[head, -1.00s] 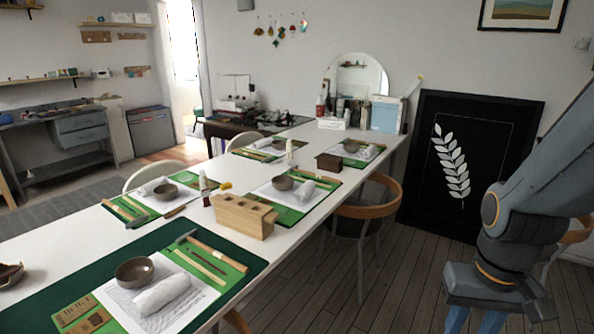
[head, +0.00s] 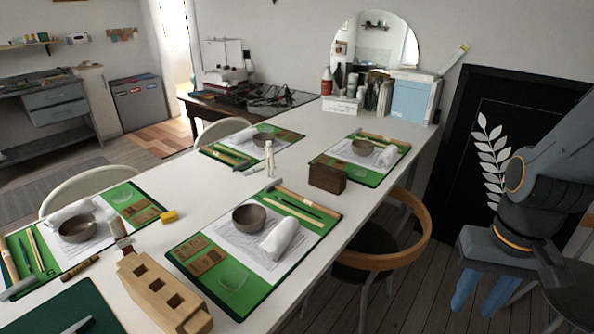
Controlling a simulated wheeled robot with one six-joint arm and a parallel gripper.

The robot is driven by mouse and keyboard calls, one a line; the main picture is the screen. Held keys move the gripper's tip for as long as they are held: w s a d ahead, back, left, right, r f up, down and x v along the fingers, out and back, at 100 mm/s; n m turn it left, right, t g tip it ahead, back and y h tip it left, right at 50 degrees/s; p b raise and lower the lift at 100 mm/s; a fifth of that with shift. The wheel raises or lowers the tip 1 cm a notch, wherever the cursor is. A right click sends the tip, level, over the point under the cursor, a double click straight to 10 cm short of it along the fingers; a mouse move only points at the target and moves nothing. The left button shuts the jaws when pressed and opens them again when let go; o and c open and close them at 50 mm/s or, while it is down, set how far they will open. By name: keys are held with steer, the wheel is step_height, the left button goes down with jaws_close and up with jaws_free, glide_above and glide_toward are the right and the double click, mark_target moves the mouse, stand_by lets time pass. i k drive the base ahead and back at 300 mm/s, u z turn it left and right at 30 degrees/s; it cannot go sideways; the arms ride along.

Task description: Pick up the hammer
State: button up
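Several hammers lie on the place mats, and I cannot tell which one is meant. One hammer (head: 308,202) with a pale wooden handle lies along the far edge of the middle green mat. Another hammer's grey head (head: 20,287) shows on the left mat. A grey tool end (head: 76,326), perhaps another hammer's head, shows on the dark green mat at the bottom left, mostly cut off. My gripper (head: 477,303) hangs at the right, beyond the table's right edge, with its two blue fingers apart and empty. It is well away from all the hammers.
The long white table (head: 310,145) carries green mats with bowls, rolled cloths and tools. A wooden block with square holes (head: 163,297) stands near the front. A small brown box (head: 327,178) stands by the right edge. A wooden chair (head: 400,262) stands between table and arm.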

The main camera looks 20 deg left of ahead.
mark_target(276, 184)
steer(key=i, duration=1.05)
steer(key=u, duration=0.7)
